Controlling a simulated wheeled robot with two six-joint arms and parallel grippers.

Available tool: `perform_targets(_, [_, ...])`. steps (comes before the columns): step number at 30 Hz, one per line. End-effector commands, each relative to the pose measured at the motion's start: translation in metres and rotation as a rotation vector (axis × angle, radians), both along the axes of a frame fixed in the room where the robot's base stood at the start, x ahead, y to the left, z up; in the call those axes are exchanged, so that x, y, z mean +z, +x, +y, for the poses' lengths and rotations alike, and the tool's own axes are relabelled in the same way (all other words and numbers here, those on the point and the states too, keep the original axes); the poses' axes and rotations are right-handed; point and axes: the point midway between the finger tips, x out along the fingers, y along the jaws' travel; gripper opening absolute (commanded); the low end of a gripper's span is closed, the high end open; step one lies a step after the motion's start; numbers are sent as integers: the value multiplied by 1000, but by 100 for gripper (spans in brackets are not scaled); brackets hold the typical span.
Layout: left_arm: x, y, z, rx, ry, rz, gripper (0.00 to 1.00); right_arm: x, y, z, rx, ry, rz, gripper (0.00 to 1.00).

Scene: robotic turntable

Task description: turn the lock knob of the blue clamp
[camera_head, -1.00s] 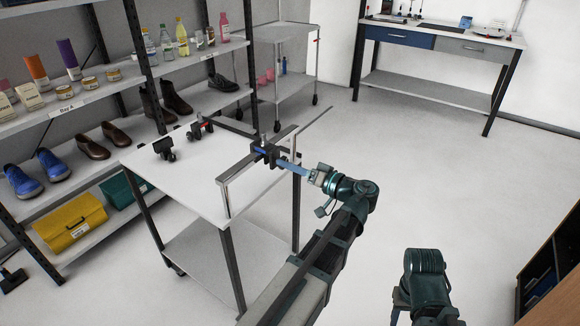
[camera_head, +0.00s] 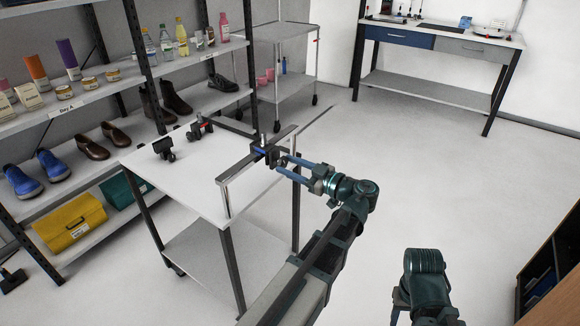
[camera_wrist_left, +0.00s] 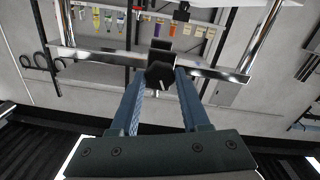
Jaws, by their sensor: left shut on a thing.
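The blue clamp (camera_head: 259,151) sits on the metal bar frame at the right edge of the white table, with blue showing on its dark body. Its dark lock knob (camera_wrist_left: 159,75) has a light pointer line and faces the left wrist camera. My left gripper (camera_head: 283,163) reaches it from the right. In the left wrist view its two long blue fingers (camera_wrist_left: 160,80) stand on either side of the knob and are shut on it. The fingers partly hide the knob's sides. My right arm shows only at the lower right; its gripper is out of view.
The white table (camera_head: 190,185) also carries two dark clamps, one plain (camera_head: 164,149) and one with red (camera_head: 200,128). A shelf rack with shoes and bottles (camera_head: 182,38) stands behind at the left.

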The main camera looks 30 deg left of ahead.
Motion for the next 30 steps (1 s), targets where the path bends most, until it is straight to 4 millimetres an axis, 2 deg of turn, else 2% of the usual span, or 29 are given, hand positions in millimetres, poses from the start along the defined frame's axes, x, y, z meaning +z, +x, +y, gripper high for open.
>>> perform_targets(18, [0, 1, -1, -1, -61, -578, 0, 1, 0, 0, 0, 0, 0, 50])
perform_targets(30, [1, 2, -1, -2, -90, -862, 0, 1, 0, 0, 0, 0, 0, 50])
